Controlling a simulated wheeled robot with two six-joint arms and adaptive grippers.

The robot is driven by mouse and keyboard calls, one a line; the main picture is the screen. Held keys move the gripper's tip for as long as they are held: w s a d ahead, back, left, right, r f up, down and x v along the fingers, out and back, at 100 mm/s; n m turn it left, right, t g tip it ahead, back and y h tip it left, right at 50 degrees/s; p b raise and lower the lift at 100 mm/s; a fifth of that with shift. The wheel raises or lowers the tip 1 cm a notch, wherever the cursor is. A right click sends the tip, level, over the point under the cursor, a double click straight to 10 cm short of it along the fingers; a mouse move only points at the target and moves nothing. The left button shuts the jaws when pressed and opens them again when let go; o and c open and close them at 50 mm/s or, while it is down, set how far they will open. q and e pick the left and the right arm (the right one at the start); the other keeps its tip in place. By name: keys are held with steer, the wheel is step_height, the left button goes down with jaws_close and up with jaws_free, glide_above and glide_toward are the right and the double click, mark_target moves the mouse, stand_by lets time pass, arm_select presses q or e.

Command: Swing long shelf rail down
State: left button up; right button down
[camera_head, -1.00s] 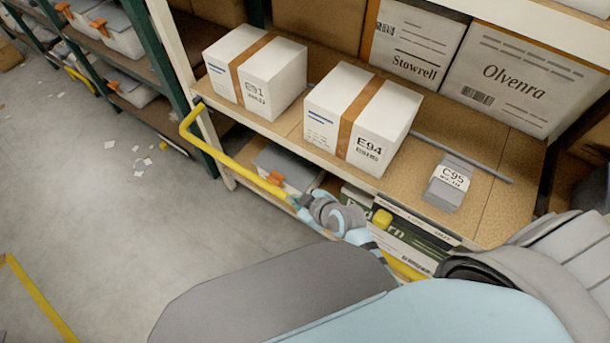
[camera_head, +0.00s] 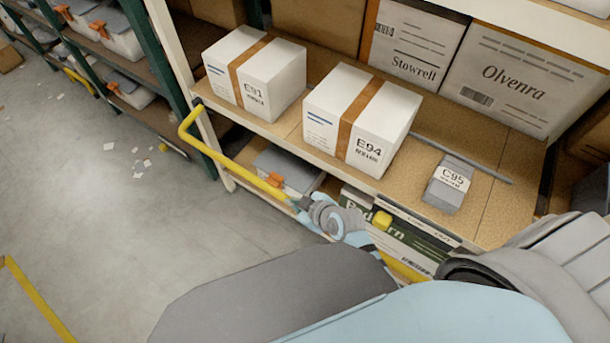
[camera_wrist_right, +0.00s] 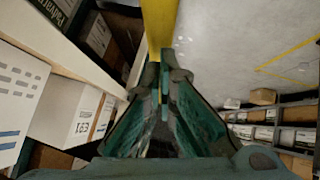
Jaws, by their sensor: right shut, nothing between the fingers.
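The long yellow shelf rail (camera_head: 235,165) runs along the front of the rack, below the edge of the shelf with the boxes. Its bent left end meets the rack's left post. My right arm covers part of its middle, and a further yellow stretch shows to the right. My right gripper (camera_head: 300,202) is at the rail, with its fingertips small and partly hidden in the head view. In the right wrist view, the rail (camera_wrist_right: 157,25) stretches away directly beyond the fingertips (camera_wrist_right: 164,78). The fingers are shut and empty; contact with the rail is unclear. My left gripper is not in view.
White boxes E91 (camera_head: 255,75) and E94 (camera_head: 360,120) and a grey C95 box (camera_head: 447,185) stand on the shelf (camera_head: 490,205). Grey bins (camera_head: 285,170) and cartons sit below. Open floor (camera_head: 90,220) lies left, with scattered paper scraps.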

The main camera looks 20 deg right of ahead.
steer(key=shift+r, duration=0.1)
steer(key=s+r+p, duration=0.6)
steer(key=s+r, duration=0.2)
steer(key=r, duration=0.2)
steer(key=shift+d, duration=0.4)
